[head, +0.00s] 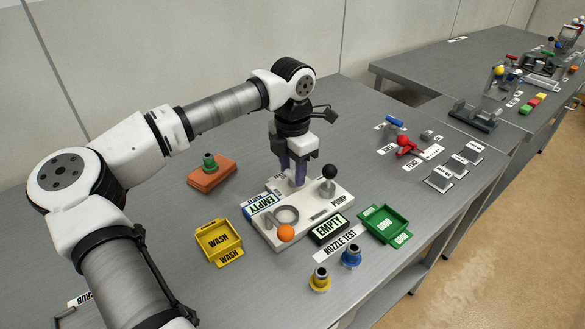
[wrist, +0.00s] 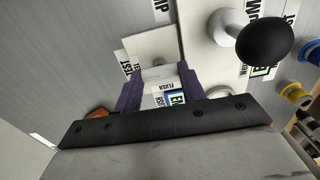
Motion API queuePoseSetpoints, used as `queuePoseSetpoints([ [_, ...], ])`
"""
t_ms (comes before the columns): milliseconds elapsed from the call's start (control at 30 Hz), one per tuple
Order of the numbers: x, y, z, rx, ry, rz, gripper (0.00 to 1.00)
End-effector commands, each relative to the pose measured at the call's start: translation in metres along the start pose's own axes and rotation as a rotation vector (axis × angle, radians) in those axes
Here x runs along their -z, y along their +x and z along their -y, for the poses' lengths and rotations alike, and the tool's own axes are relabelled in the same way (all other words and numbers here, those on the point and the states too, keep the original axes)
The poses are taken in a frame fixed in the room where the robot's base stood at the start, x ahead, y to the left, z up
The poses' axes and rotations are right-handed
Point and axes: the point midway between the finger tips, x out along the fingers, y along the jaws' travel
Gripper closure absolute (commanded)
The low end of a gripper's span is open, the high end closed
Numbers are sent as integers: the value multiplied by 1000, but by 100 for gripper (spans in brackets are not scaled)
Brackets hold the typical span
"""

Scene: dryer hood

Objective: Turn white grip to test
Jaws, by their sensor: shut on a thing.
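The white grip (head: 299,176) stands on the white pump plate (head: 326,216), upright as far as I can see. My gripper (head: 298,172) points down over the back of the plate, its purple fingers shut on the white grip. In the wrist view my gripper (wrist: 160,92) has a finger on each side of it, and its grip part is mostly hidden.
A black-knobbed lever (head: 329,171) stands close right of my gripper. The plate also carries an orange ball (head: 285,233) and a metal ring (head: 286,214). A yellow WASH tray (head: 218,240), a green GOOD tray (head: 390,219) and an orange block (head: 212,175) surround it. Blue and yellow nozzles (head: 350,257) stand in front.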

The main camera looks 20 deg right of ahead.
Motion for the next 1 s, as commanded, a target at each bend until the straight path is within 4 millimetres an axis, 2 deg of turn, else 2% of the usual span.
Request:
queuePoseSetpoints([
  [233,0,-1,0,-1,3,1,83],
  [267,0,-1,0,-1,3,1,56],
  [400,0,0,0,-1,2,0,38],
  [767,0,-5,0,-2,0,0,38],
  [867,0,-17,-1,-2,-1,1,38],
  [1000,-1,-46,-1,-5,0,2,38],
])
